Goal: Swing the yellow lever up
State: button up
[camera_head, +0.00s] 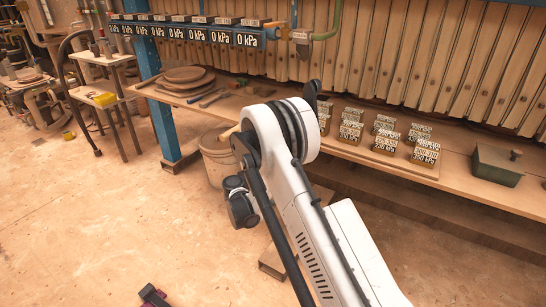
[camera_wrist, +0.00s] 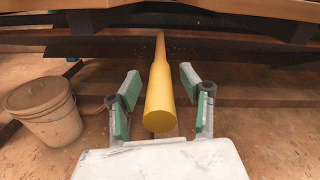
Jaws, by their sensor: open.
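The yellow lever (camera_wrist: 161,92) shows in the wrist view as a long rounded bar with its thick near end facing my camera. It narrows away toward the dark underside of the bench. My gripper (camera_wrist: 160,82) is open, with one green-padded finger on each side of the lever. Gaps show between the lever and both fingers, and the near end of the lever lies between them. In the head view my white arm hides my gripper and most or all of the lever.
A lidded bucket (camera_wrist: 45,112) stands on the floor left of my gripper; it also shows in the head view (camera_head: 217,158). The wooden bench (camera_head: 455,192) holds several labelled blocks (camera_head: 386,141) and a dark green box (camera_head: 497,165). Open floor (camera_head: 110,220) lies at the left.

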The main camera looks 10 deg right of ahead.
jog(key=shift+w+d, duration=0.3)
grip_shut()
jog(key=shift+a+r, duration=0.1)
